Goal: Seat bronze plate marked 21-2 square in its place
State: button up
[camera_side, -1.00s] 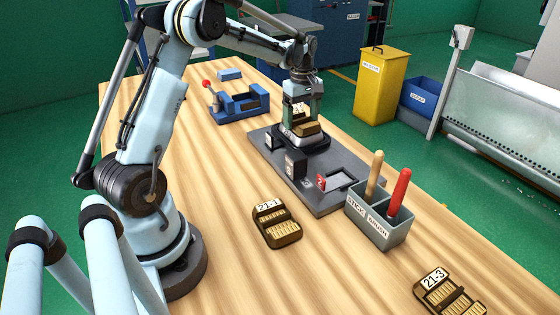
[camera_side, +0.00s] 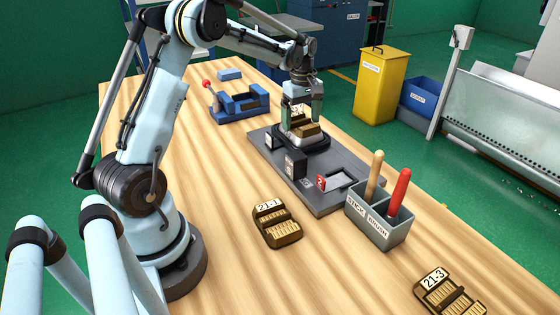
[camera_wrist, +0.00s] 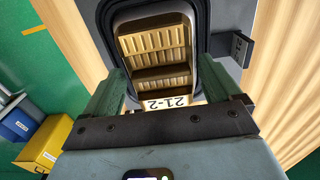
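The bronze plate marked 21-2 (camera_side: 309,130) sits over a pale piece inside the black-rimmed place on the grey base. In the wrist view the plate (camera_wrist: 157,50) shows its ribbed face and 21-2 label inside the dark rim (camera_wrist: 207,45), roughly in line with it. My gripper (camera_side: 302,118) is low over it, fingers on either side. In the wrist view my gripper's fingers (camera_wrist: 162,100) look open, with a gap beside the label on both sides. Whether the plate lies fully flat cannot be told.
The grey base (camera_side: 330,200) carries dark blocks and a red marker. Plates 21-1 (camera_side: 276,224) and 21-3 (camera_side: 447,293) lie on the table. A grey holder (camera_side: 378,226) holds a stick and brush. A blue vise-like fixture (camera_side: 240,104) stands behind.

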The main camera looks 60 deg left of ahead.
aim_at(301, 121)
dwell(0.3)
jog(key=shift+r, duration=2.25)
jog(key=shift+o, duration=0.6)
jog(key=shift+r, duration=2)
